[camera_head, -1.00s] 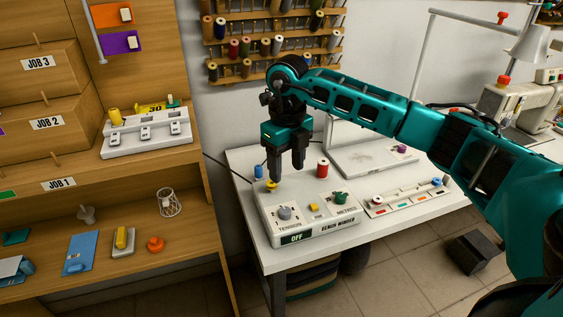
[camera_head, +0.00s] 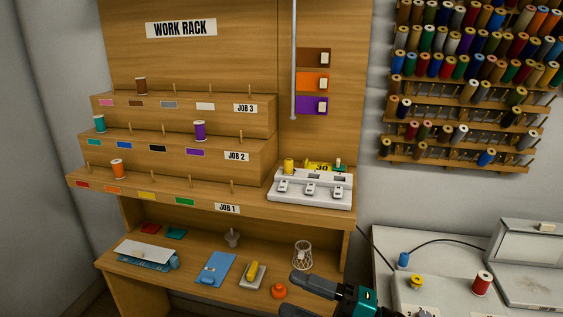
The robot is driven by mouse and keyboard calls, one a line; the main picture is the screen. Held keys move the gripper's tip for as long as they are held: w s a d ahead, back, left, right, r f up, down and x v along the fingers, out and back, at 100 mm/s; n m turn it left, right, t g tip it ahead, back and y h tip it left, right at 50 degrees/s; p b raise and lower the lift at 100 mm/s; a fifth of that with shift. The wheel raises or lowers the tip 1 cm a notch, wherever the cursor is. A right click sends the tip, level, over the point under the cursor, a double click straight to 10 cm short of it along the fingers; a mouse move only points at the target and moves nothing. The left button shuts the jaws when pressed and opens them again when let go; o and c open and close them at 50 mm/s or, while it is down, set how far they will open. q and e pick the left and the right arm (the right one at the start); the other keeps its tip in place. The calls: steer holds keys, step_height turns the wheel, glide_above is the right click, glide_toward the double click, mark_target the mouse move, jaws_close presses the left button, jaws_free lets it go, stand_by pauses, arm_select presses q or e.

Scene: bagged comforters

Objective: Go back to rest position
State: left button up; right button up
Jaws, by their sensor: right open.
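My right gripper (camera_head: 312,292) shows at the bottom of the head view, its dark fingers pointing left with a teal housing behind them. It is open and I see nothing held in it. It appears in front of the lower shelf of the work rack (camera_head: 127,262), close in the picture to an orange round item (camera_head: 279,290). Whether it touches anything there, I cannot tell. My left gripper is not in view.
The rack's steps hold a few spools, such as an orange one (camera_head: 118,169). A white switch unit (camera_head: 310,190) sits right of them. A wire cage (camera_head: 302,255) stands on the lower shelf. A white table (camera_head: 385,262) with a red spool (camera_head: 481,284) is at right.

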steer(key=s+d+f+m+t+h, duration=0.1)
steer(key=s+d+f+m+h, duration=0.3)
steer(key=f+m, duration=0.3)
steer(key=s+d+f+m+t+h, duration=0.1)
steer(key=s+d+f+m+h, duration=0.2)
steer(key=m, duration=0.7)
steer(key=s+d+f+m+t+h, duration=0.1)
steer(key=s+d+f+m+h, duration=0.3)
steer(key=d+f+m+h, duration=0.3)
step_height(320, 180, down, 6)
steer(key=m+h, duration=0.1)
steer(key=h, duration=0.1)
steer(key=shift+s+d+m+t+h, duration=0.2)
steer(key=shift+s+m+t+h, duration=0.1)
